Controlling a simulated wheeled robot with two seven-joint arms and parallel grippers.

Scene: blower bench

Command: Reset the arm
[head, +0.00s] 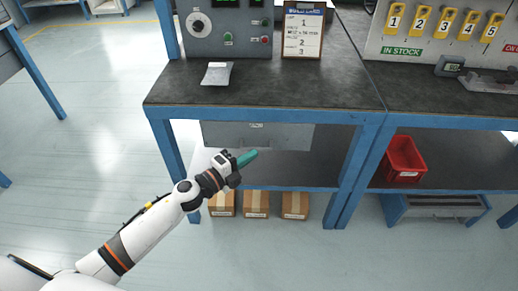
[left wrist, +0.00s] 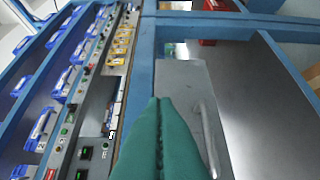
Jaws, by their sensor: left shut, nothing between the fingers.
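My left arm reaches in from the lower left in the head view. My left gripper (head: 247,158) has teal fingers and is shut with nothing between them. It is in front of the bench, below the top's front edge, near the grey drawer (head: 290,136). In the left wrist view the teal fingers (left wrist: 162,105) are pressed together, and the drawer front with its bar handle (left wrist: 208,135) lies beyond them. I cannot tell whether the fingers touch the drawer. My right gripper is not in view.
The blue-framed bench (head: 300,85) carries a small silver packet (head: 217,73), a control panel (head: 230,28) and a clipboard (head: 303,32). A red bin (head: 404,160) sits on the lower right shelf. Cardboard boxes (head: 256,204) stand underneath. The floor at left is clear.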

